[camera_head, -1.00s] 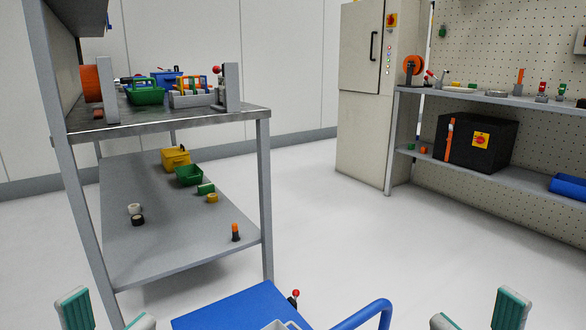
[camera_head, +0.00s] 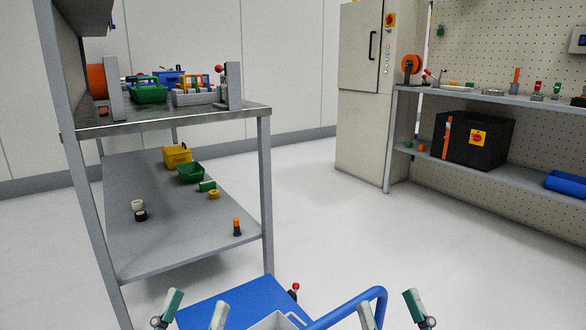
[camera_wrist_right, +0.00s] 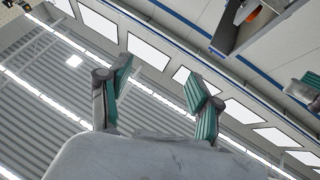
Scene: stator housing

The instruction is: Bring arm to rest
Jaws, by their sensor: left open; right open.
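My left gripper (camera_head: 193,312) is at the bottom of the head view, left of centre, with its fingers spread and nothing between them. My right gripper (camera_head: 394,312) is at the bottom right of the head view, also open and empty. In the right wrist view, the right gripper's two teal-padded fingers (camera_wrist_right: 160,92) stand wide apart, with the ceiling and its lights behind them. Both grippers point upward in the head view.
A blue cart (camera_head: 235,303) with a blue handle (camera_head: 372,300) and a grey bin (camera_head: 277,322) stands between my grippers. A metal shelf (camera_head: 180,232) with small parts is at left. A workbench (camera_head: 480,166) and cabinet (camera_head: 365,100) stand at right. The floor between is clear.

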